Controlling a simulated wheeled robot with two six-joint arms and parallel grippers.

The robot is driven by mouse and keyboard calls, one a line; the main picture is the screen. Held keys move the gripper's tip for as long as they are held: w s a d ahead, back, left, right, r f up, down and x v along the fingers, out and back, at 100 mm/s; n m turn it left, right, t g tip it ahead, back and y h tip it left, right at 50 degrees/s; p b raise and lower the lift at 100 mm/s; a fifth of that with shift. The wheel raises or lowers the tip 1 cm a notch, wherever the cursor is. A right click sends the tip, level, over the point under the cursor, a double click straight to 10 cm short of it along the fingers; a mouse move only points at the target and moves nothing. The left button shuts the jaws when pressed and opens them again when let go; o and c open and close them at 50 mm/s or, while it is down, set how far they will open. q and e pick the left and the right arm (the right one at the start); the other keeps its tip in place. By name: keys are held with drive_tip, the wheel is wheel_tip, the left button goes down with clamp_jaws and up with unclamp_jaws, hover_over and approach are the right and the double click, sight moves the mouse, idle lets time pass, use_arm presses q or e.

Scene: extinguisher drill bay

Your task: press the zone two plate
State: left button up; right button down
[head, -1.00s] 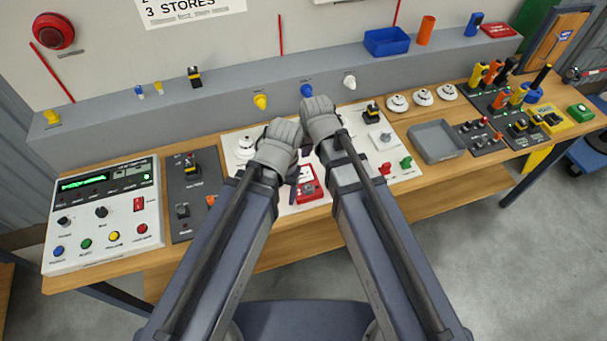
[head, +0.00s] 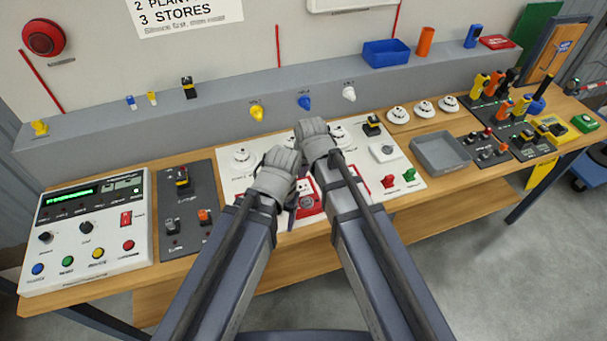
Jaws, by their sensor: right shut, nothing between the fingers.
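A white panel (head: 232,187) lies in the middle of the bench. A red call-point plate (head: 309,205) with a pale face shows on it, between my two arms. More red (head: 362,183) shows just right of my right forearm, mostly hidden by it. No zone number is legible on these plates. My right gripper (head: 316,140) is shut and empty, over the panel's back half. My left gripper (head: 276,172) is over the panel, just left of and behind the red plate. Its fingertips are hidden, and I cannot tell whether it touches anything.
A white control box (head: 90,230) and a dark switch panel (head: 190,212) are at left. A grey tray (head: 440,153) and several switch blocks are at right. Round detectors (head: 423,109) line the back. A grey ledge (head: 220,125) runs behind, with yellow, blue and white knobs.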

sight(301, 188)
drive_tip(key=b+x, duration=0.1)
drive_tip(key=x, duration=0.1)
drive_tip(key=b+x, duration=0.1)
drive_tip(key=b, duration=0.1)
drive_tip(key=b+x, duration=0.1)
drive_tip(key=x, duration=0.1)
drive_tip(key=shift+s+f, duration=0.3)
drive_tip(key=shift+f, duration=0.1)
drive_tip(key=shift+f+b, duration=0.5)
drive_tip(key=shift+b, duration=0.25)
